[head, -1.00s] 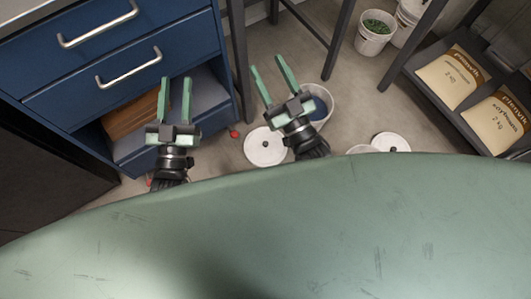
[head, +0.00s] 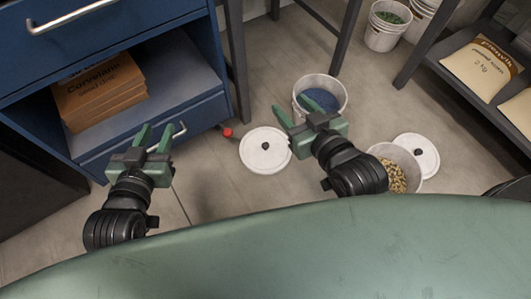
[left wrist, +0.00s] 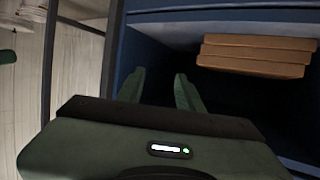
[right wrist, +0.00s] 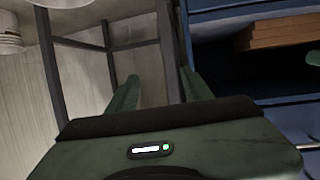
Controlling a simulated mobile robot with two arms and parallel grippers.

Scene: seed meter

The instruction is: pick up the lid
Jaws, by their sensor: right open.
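Two round white lids with dark knobs lie flat on the floor in the head view: one lid (head: 265,157) between my grippers, the other lid (head: 423,150) further right, behind a bucket of tan pellets (head: 397,178). My left gripper (head: 155,134) is open and empty, left of the nearer lid and in front of the blue cabinet; its spread fingers show in the left wrist view (left wrist: 160,92). My right gripper (head: 299,112) is open and empty, above and right of the nearer lid, near the bucket of blue grains (head: 320,98). Neither gripper touches a lid. No lid is clear in the wrist views.
The blue cabinet (head: 105,60) stands at left with brown boxes (head: 103,88) on its open shelf. A small red object (head: 228,132) lies on the floor. Dark table legs (head: 235,65) stand behind. A shelf with sacks (head: 480,68) is at right.

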